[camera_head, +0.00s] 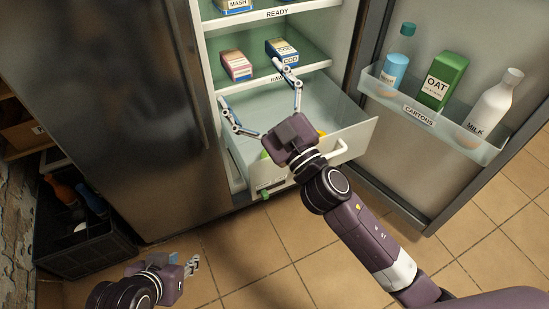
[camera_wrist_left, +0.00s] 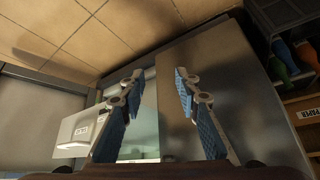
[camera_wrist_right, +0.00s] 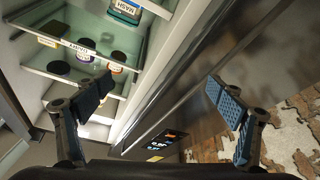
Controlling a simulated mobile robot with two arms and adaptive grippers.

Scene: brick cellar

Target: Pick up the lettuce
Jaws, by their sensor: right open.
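No whole lettuce shows clearly. A small green patch (camera_head: 265,155) shows inside the pulled-out fridge drawer (camera_head: 355,137), partly hidden by my right gripper; I cannot tell if it is the lettuce. My right gripper (camera_head: 252,84) is wide open and empty above the drawer, its fingers pointing towards the fridge shelves. Its spread fingers also show in the right wrist view (camera_wrist_right: 157,88). My left gripper (camera_head: 192,265) is low in front of the closed fridge door, away from the drawer. In the left wrist view (camera_wrist_left: 156,75) its fingers are apart with nothing between them.
The open door at right holds a blue bottle (camera_head: 396,72), an oat carton (camera_head: 441,80) and a milk bottle (camera_head: 494,108). A black crate (camera_head: 85,238) stands at left.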

